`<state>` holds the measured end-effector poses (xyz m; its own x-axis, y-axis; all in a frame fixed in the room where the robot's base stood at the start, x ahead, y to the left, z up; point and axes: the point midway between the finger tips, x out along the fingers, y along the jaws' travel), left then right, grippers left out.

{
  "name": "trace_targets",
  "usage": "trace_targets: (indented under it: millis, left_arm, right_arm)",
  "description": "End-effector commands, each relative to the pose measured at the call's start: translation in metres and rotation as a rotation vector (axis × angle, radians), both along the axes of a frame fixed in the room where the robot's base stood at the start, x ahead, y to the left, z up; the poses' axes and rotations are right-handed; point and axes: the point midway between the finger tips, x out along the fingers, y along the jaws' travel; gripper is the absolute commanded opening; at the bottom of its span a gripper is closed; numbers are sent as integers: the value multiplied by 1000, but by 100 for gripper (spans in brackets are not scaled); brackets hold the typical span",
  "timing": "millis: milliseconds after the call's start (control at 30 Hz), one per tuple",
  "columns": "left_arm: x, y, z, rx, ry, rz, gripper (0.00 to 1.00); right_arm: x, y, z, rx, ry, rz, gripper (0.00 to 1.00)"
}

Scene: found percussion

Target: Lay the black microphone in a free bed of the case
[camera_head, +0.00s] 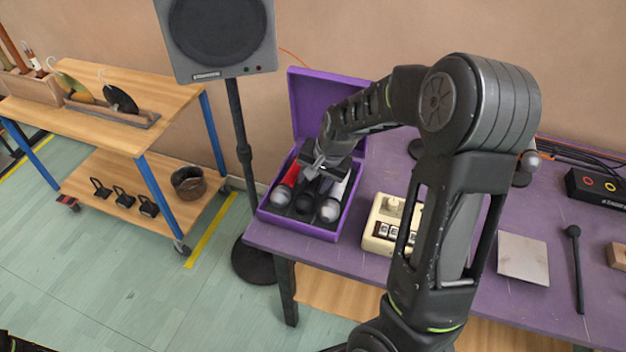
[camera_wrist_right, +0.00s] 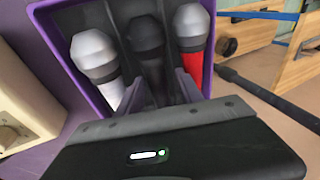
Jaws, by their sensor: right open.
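The purple case (camera_head: 343,217) stands open at the left end of the table, and it fills the top of the right wrist view (camera_wrist_right: 60,30). The black microphone (camera_wrist_right: 146,40) lies in its middle bed; its dark head (camera_head: 304,204) points to the case's front. A red microphone (camera_head: 284,188) and a white one (camera_head: 334,198) with silver heads lie in the beds on either side. My right gripper (camera_head: 314,170) is open over the case, its fingers on either side of the black microphone's body. The gripper partly hides the bodies. My left gripper is out of view.
A cream box with dials (camera_head: 381,234) stands right of the case. A grey plate (camera_head: 523,258), a dark mallet (camera_head: 575,262) and a black box (camera_head: 597,188) are farther right. A speaker on a stand (camera_head: 243,150) is behind left, near a wooden cart (camera_head: 100,92).

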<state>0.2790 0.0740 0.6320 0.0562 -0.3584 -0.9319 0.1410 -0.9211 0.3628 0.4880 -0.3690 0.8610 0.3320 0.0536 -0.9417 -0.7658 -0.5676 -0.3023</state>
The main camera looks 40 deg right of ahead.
Motion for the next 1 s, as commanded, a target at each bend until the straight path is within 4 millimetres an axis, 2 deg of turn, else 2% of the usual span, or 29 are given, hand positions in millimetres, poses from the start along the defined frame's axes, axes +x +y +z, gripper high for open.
trace_targets:
  millis: [167, 333, 733, 833, 1000]
  left_arm:
    - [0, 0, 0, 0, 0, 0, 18]
    - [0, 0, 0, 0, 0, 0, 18]
    - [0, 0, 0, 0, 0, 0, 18]
    - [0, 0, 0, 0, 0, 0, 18]
    - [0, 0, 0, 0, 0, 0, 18]
  right_arm:
    - [-5, -3, -4, 0, 14, -3, 56]
    - [-7, -3, 2, 0, 14, -3, 56]
    - [-22, -4, 61, -1, 2, 0, 56]
    - [-24, -4, 70, -1, 2, -1, 56]
    - [-26, -3, 73, -1, 4, 0, 56]
